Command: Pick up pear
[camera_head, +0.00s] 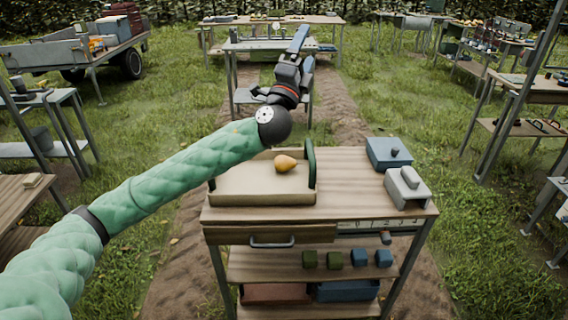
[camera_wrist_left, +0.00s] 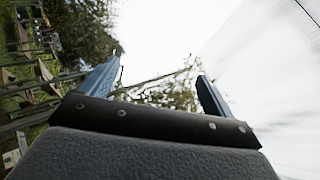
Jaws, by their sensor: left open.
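A yellow-orange pear (camera_head: 286,163) lies on the beige tray (camera_head: 262,199), which stands on the left part of the wooden table in the head view. My left arm comes in from the left, and my left gripper (camera_head: 303,40) is raised above and behind the tray, pointing up and away from the pear. In the left wrist view its two fingers (camera_wrist_left: 160,85) stand wide apart with nothing between them. The pear is not in the wrist view, which shows sky and trees. My right gripper is not in view.
On the table's right stand a blue box (camera_head: 389,153) and a grey scale-like device (camera_head: 407,188). A dark green upright panel (camera_head: 311,163) stands at the tray's right side. Small green and blue blocks sit on the shelf below. Other tables and a trailer (camera_head: 70,50) stand farther off.

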